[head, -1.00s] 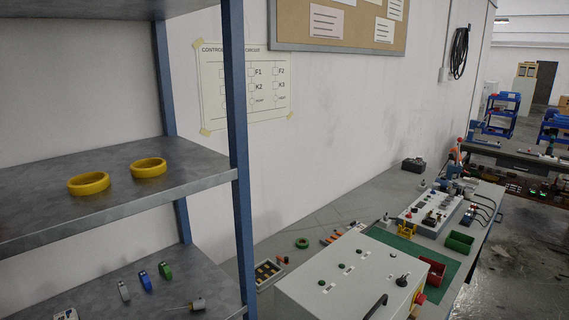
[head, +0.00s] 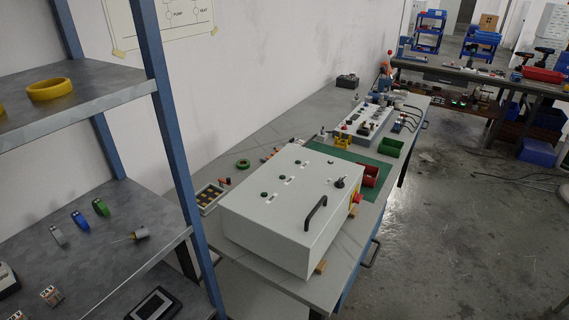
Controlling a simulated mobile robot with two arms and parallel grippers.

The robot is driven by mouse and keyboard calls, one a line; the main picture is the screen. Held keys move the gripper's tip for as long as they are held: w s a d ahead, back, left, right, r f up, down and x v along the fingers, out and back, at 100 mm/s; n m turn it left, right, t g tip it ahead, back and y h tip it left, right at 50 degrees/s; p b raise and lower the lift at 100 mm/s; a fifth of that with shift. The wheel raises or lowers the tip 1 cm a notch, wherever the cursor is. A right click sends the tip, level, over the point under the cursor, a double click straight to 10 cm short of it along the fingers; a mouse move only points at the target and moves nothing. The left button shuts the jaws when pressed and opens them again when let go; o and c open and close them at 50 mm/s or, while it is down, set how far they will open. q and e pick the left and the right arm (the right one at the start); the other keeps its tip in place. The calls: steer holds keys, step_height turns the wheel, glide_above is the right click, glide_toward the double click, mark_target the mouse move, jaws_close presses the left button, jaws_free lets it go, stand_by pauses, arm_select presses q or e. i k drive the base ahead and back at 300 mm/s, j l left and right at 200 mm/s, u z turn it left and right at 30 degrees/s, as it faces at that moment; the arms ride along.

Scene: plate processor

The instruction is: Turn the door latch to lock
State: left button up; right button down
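A light grey control box (head: 285,205) lies on the workbench in the head view. Its upper face carries several small dark buttons or lamps, a black rotary knob or latch (head: 340,183) near the right corner, and a black bar handle (head: 316,213) at the front edge. A red knob on a yellow base (head: 356,198) sits on its right side. I cannot tell which part is the door latch. Neither of my grippers is in view.
A blue-framed grey shelf (head: 110,225) stands at the left, close to the box. The workbench (head: 300,130) runs back along the wall, with a green mat, red bin (head: 369,175), green bin (head: 390,147) and a control panel. Open floor (head: 450,240) lies at the right.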

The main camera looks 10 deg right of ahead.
mark_target(339, 184)
steer(key=l+z, duration=0.4)
steer(key=i+l+z, duration=0.15)
steer(key=l+z, duration=0.3)
